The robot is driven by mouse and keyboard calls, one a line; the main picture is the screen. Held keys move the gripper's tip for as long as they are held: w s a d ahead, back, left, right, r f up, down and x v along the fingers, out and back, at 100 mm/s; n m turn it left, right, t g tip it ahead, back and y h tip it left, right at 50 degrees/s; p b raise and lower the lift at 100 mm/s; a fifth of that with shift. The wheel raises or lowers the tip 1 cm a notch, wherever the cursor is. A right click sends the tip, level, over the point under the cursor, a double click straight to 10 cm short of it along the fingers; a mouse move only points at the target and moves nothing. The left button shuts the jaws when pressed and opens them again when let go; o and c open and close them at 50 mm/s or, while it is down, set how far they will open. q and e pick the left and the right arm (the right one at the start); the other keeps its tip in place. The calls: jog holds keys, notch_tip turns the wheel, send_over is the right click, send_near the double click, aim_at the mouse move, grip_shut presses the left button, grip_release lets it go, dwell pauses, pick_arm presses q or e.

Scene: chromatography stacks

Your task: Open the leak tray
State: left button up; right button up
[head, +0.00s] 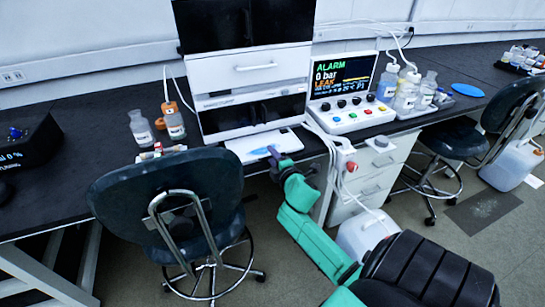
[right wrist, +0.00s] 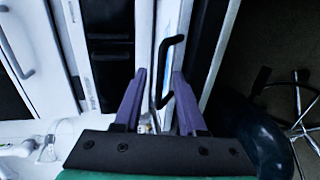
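The leak tray (head: 243,147) is the low white unit at the bottom of the instrument stack, at the bench's front edge. A blue patch shows on it. In the right wrist view its white front (right wrist: 158,25) carries a black bar handle (right wrist: 172,41). My right gripper (head: 272,151) is in front of the tray. In the right wrist view my right gripper (right wrist: 159,73) has its purple fingers apart, one on each side of the handle's line; I cannot tell whether they touch it. My left gripper is not in view.
The instrument stack (head: 252,68) stands above the tray. An alarm panel (head: 343,92) reads ALARM and LEAK to its right. Bottles (head: 407,92) stand farther right. A dark chair (head: 168,195) is left of my arm, and white drawers (head: 375,170) are right of it.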

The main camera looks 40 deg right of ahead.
jog(key=v, duration=1.4)
jog(key=shift+s+a, duration=0.15)
jog(key=shift+s, duration=0.1)
